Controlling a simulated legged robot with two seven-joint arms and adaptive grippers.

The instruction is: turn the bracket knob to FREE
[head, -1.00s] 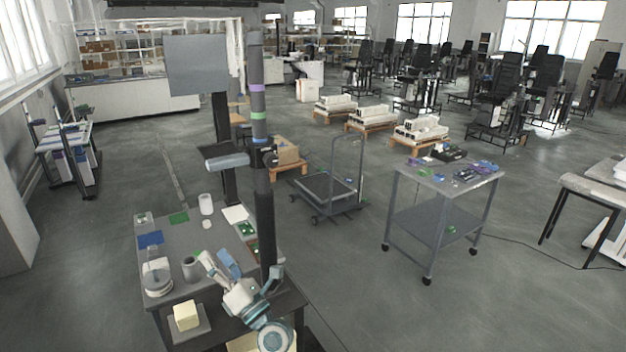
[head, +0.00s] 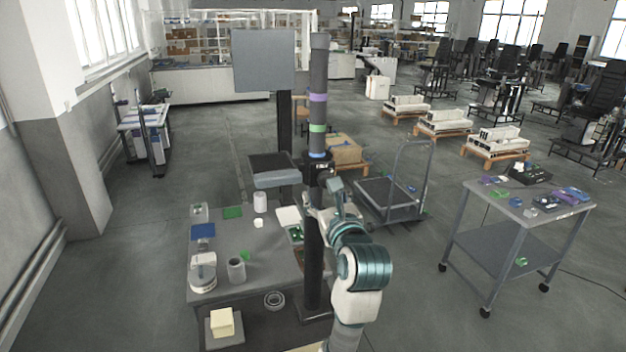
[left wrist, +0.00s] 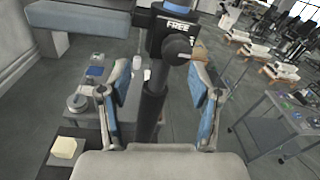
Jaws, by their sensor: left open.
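The bracket (left wrist: 162,38) is a dark block around the upright column (left wrist: 148,115). The word FREE shows on its upper face in the left wrist view. The dark grey knob (left wrist: 178,48) sticks out just below that word; which way it points I cannot tell. In the head view the bracket (head: 317,168) sits on the column below the coloured rings. My left gripper (left wrist: 157,72) is open, its blue-padded fingers apart, with the knob ahead and slightly above, not between them. It also shows in the head view (head: 328,196), close below the bracket. My right gripper is not in view.
A grey platform (head: 277,178) juts from the column's left side. The workbench (head: 260,258) below holds cups, a scale and trays. A cart (head: 390,200) and a wheeled table (head: 520,205) stand to the right, with open floor between.

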